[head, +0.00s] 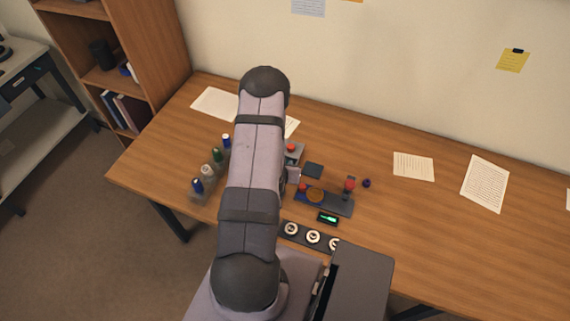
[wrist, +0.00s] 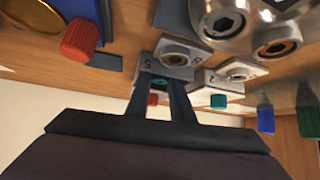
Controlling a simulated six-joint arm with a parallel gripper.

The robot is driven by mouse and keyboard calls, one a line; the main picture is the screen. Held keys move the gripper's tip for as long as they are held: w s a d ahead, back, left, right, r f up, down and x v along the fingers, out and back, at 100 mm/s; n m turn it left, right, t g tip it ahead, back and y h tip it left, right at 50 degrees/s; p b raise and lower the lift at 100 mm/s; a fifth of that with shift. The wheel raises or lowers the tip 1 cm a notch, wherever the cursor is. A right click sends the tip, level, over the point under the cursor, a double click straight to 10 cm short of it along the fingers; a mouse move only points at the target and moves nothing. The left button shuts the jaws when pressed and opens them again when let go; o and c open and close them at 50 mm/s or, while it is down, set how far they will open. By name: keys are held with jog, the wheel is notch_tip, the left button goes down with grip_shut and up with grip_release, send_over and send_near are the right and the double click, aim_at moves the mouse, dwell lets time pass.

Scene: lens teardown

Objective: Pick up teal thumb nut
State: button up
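In the wrist view, a small teal piece (wrist: 160,82) shows between the tips of my gripper (wrist: 159,85), in front of a pale block marked 5. It looks like a nut, but it is small and partly covered. The two dark fingers are apart, with the teal piece filling most of the gap. I cannot tell whether they touch it. A second teal piece (wrist: 218,101) sits to the right, beside a pale block marked with a number. In the head view my arm hides the gripper and both teal pieces.
Near the fingers are a red piece (wrist: 153,99) and metal cylinders with hex sockets (wrist: 225,22). A red knob (wrist: 78,40) is at left. Blue and green-tipped bottles (head: 197,187) stand left of my arm. A tray with white rings (head: 312,237) lies in front.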

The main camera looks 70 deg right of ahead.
grip_shut()
jog(key=shift+r, duration=0.1)
